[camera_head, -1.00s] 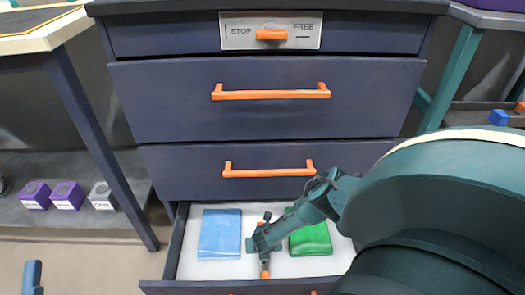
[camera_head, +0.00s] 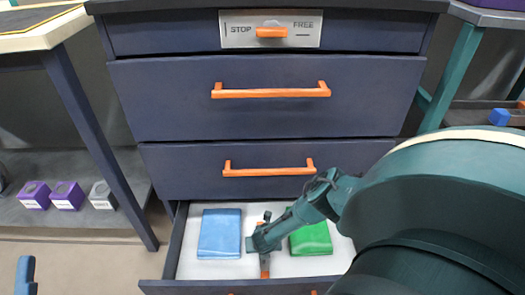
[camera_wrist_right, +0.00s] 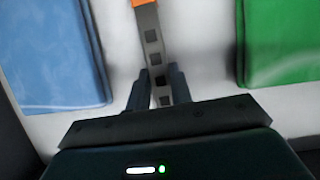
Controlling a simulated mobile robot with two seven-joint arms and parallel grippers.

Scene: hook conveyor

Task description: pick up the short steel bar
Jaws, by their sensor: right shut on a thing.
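The short steel bar (camera_wrist_right: 153,45) is a flat grey strip with square holes and an orange end. It shows in the right wrist view, between the two fingers. In the head view, part of the bar (camera_head: 265,264) shows below my right gripper (camera_head: 262,243), inside the open bottom drawer (camera_head: 174,250). In the right wrist view my right gripper (camera_wrist_right: 161,88) is shut on the bar. I cannot tell whether the bar touches the drawer floor. A blue part at the lower left edge seems to be my left gripper (camera_head: 26,275); its jaws cannot be made out.
A folded blue cloth (camera_head: 220,233) lies left of the bar and a green cloth (camera_head: 311,239) right of it. Closed drawers with orange handles (camera_head: 270,93) rise behind. Purple blocks (camera_head: 68,195) and a grey block (camera_head: 102,195) sit on the left shelf.

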